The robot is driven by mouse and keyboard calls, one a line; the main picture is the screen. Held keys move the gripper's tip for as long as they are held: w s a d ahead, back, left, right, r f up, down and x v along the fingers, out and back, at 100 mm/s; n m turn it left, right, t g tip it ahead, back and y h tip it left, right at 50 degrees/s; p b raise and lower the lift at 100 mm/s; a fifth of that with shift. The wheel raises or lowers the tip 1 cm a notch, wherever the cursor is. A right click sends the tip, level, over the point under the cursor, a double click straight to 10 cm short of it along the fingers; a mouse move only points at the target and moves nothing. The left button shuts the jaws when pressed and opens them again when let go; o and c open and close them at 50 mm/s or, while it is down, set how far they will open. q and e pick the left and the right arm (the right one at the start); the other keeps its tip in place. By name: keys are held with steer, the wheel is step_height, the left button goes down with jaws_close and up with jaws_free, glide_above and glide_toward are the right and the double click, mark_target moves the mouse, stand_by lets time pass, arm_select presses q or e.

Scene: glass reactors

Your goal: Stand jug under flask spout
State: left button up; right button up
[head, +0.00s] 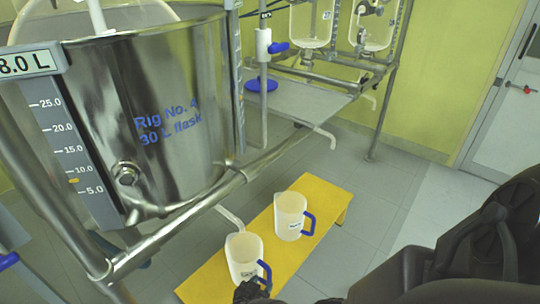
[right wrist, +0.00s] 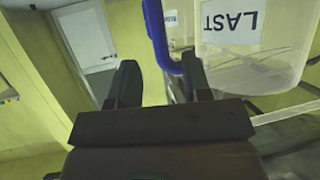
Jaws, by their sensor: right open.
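The steel flask (head: 165,105), marked "Rig No. 4 30 L flask", hangs in its frame at the left in the head view. Its pale spout (head: 229,216) slants down toward the near jug (head: 243,250), a white jug with a blue handle. This jug is upright on the yellow bench (head: 325,200); I cannot tell whether the spout tip is over its mouth. My right gripper (head: 257,288) is at the handle. In the right wrist view the fingers (right wrist: 160,82) are apart, with the blue handle (right wrist: 160,38) between or just beyond them; the jug's label reads "LAST". My left gripper is out of view.
A second white jug (head: 291,214) with a blue handle stands farther back on the bench, close to the near one. A metal frame rail (head: 290,140) runs above the bench's left side. Grey floor (head: 375,195) is clear to the right. Glass vessels (head: 312,25) hang behind.

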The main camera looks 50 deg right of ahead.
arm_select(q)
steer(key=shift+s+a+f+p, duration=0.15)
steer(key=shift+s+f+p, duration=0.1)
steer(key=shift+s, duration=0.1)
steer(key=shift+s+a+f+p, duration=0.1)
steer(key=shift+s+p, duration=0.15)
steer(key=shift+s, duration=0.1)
arm_select(e)
steer(key=v, duration=0.6)
steer(key=shift+f, duration=0.1)
